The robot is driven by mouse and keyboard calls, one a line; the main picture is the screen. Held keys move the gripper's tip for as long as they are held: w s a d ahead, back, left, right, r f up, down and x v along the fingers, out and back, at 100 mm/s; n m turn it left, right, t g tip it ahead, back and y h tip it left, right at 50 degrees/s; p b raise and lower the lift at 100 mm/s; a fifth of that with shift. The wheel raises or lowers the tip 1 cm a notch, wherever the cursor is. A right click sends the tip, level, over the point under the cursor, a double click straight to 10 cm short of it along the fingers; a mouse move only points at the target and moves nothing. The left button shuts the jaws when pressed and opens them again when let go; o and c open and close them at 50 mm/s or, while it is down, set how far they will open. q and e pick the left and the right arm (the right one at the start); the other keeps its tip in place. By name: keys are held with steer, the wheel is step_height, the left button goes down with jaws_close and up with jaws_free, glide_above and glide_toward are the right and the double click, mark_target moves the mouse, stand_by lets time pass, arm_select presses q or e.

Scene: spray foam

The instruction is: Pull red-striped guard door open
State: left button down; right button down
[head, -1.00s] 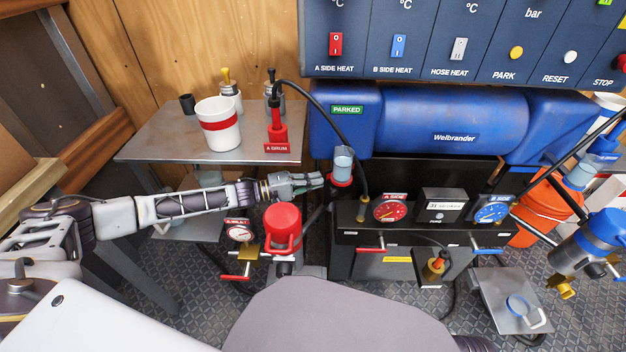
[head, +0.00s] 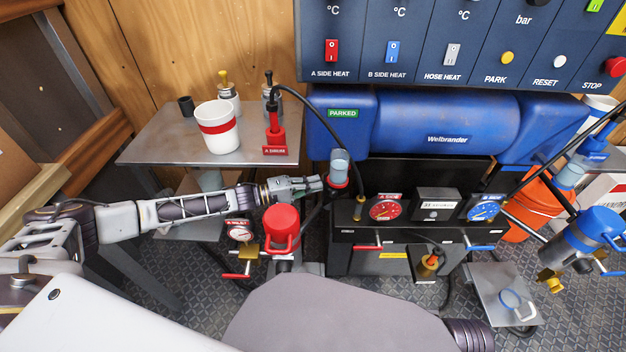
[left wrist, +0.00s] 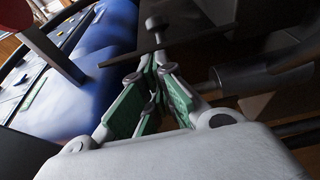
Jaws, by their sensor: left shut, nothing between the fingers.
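No door that I can clearly tell as the red-striped guard door shows. The nearest match is a pale blue cylinder (head: 340,161) with a red band at its foot, left of the black machine front. My left gripper (head: 322,184) is shut and empty, with its tips right beside this cylinder's lower part. I cannot tell whether they touch. In the left wrist view the green-padded fingers (left wrist: 156,76) meet near a thin dark bar (left wrist: 165,43) with a round knob. My right gripper is not in view.
A red pump head (head: 282,226) stands just below my left forearm. A metal table (head: 165,140) holds a white cup (head: 217,128) with a red band. A black hose (head: 322,113) arches above the gripper. A blue tank (head: 450,122) lies behind the gauges.

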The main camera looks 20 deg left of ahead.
arm_select(q)
steer(key=shift+s, duration=0.1)
steer(key=shift+s+a, duration=0.1)
stand_by(0.5)
steer(key=v, duration=0.7)
steer(key=shift+a, duration=0.1)
stand_by(0.3)
